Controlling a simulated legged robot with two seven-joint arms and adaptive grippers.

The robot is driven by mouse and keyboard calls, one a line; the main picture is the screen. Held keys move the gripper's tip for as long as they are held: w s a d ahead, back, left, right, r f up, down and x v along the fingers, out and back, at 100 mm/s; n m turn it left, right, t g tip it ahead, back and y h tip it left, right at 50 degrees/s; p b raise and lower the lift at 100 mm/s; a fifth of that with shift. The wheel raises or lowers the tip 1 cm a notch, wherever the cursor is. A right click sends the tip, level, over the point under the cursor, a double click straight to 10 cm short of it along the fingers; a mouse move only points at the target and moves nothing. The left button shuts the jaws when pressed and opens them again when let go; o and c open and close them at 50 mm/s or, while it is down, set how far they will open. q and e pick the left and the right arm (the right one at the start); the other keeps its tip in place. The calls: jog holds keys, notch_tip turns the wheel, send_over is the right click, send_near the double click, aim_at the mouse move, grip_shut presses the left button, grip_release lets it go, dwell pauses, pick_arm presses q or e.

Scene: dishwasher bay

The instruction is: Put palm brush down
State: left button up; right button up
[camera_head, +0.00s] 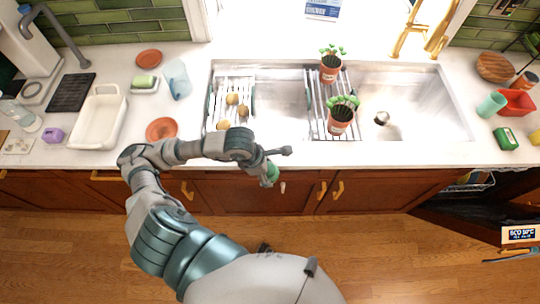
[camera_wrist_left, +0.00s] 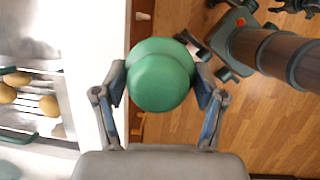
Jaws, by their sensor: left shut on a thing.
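The palm brush (camera_wrist_left: 161,75) shows as a round green knob between the fingers of my left gripper (camera_wrist_left: 163,88) in the left wrist view. The gripper is shut on it. In the head view my left gripper (camera_head: 268,165) is in front of the counter edge, with the green palm brush (camera_head: 272,173) hanging over the floor before the cabinets. The brush's bristles are not visible. My right gripper cannot be made out in the head view.
The sink (camera_head: 405,105) holds two racks, one with potatoes (camera_head: 232,99), one with two potted plants (camera_head: 341,113). A white basin (camera_head: 97,121), an orange plate (camera_head: 161,129) and a soap dish stand on the left counter. A dishwasher (camera_head: 470,215) is open at right.

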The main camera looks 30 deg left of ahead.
pick_arm(q)
jog(key=p, duration=0.2)
send_over(277, 155)
jog(key=s, duration=0.1)
jog(key=shift+s, duration=0.2)
jog(key=f, duration=0.1)
jog(key=a+f, duration=0.2)
jog(key=f, duration=0.1)
jog(key=shift+w+a, duration=0.1)
jog(key=shift+w, duration=0.05)
jog(key=o, duration=1.1)
jog(key=shift+d, duration=0.3)
jog(key=o, duration=0.4)
jog(key=shift+d, duration=0.2)
jog(key=shift+c, duration=0.2)
jog(key=shift+d+r, duration=0.1)
jog(key=shift+d, duration=0.2)
jog(key=shift+a+r, duration=0.3)
jog(key=shift+a, duration=0.05)
jog(key=v, duration=1.1)
jog(key=shift+r, duration=0.2)
pick_arm(e)
jog(key=d+r, duration=0.2)
jog(key=d, duration=0.1)
jog(key=shift+w, duration=0.1)
pick_arm(q)
jog(key=shift+a+f, duration=0.1)
jog(key=shift+a, duration=0.05)
pick_arm(e)
jog(key=shift+a, duration=0.25)
